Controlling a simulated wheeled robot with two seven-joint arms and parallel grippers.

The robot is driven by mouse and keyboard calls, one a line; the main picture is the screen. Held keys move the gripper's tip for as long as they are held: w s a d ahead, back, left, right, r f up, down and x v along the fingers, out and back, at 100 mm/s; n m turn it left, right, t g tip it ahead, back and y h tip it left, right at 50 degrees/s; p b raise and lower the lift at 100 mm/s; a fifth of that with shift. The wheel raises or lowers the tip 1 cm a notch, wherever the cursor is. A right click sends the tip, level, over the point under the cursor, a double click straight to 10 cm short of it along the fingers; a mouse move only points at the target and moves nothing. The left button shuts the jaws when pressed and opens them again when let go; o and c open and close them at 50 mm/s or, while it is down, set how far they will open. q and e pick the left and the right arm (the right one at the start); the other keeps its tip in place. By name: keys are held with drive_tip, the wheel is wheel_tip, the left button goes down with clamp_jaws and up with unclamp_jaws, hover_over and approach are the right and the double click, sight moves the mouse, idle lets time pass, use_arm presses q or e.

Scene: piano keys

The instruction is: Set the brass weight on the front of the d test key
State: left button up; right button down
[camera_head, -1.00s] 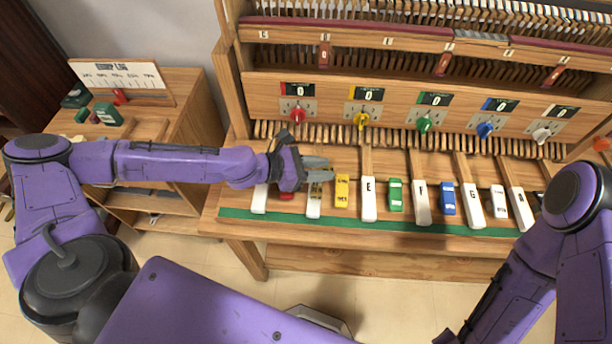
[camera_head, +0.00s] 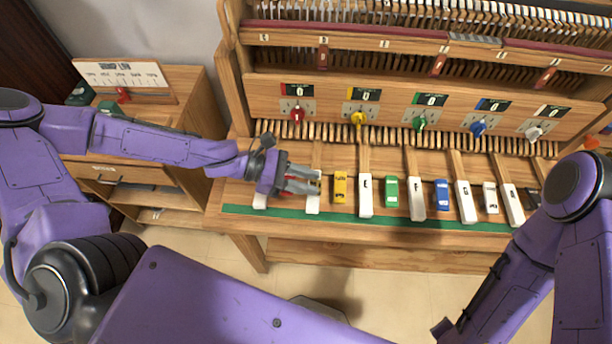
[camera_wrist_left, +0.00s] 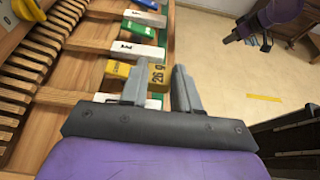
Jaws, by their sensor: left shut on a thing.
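My left gripper (camera_head: 316,181) is over the white d key (camera_head: 313,205), left of the yellow block. It is shut on the brass weight (camera_wrist_left: 156,76), marked "26 g", which shows between its fingers in the left wrist view. The d key (camera_wrist_left: 113,98) shows there partly behind the gripper. The weight is mostly hidden in the head view, and I cannot tell whether it touches the key. My right arm comes in from the right; its dark end (camera_head: 443,328) is low in the head view, and its fingers cannot be made out.
A yellow block (camera_head: 340,187) sits beside the d key, then the white E key (camera_head: 365,196) and a green block (camera_head: 391,191). A blue block (camera_head: 441,195) is farther right. Coloured knobs line the panel behind. A wooden side cabinet (camera_head: 190,90) stands at left.

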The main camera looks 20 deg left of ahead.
use_arm(q)
drive_tip(key=shift+f+b, duration=3.35)
drive_tip(key=shift+f, duration=0.2)
drive_tip(key=shift+f+b, duration=0.45)
drive_tip(key=shift+f, duration=0.05)
drive_tip(key=o, duration=1.1)
drive_tip(key=shift+r, duration=0.1)
drive_tip(key=shift+a+r+p, duration=0.3)
drive_tip(key=shift+a+p, duration=0.05)
drive_tip(key=shift+p, duration=0.1)
drive_tip(key=p+v, duration=0.4)
drive_tip(key=v, duration=0.1)
drive_tip(key=p+v, duration=0.3)
drive_tip(key=v, duration=0.1)
drive_tip(key=shift+s+a+f+p, duration=0.1)
drive_tip(key=shift+s+a+p, duration=0.1)
drive_tip(key=shift+a+p, duration=0.2)
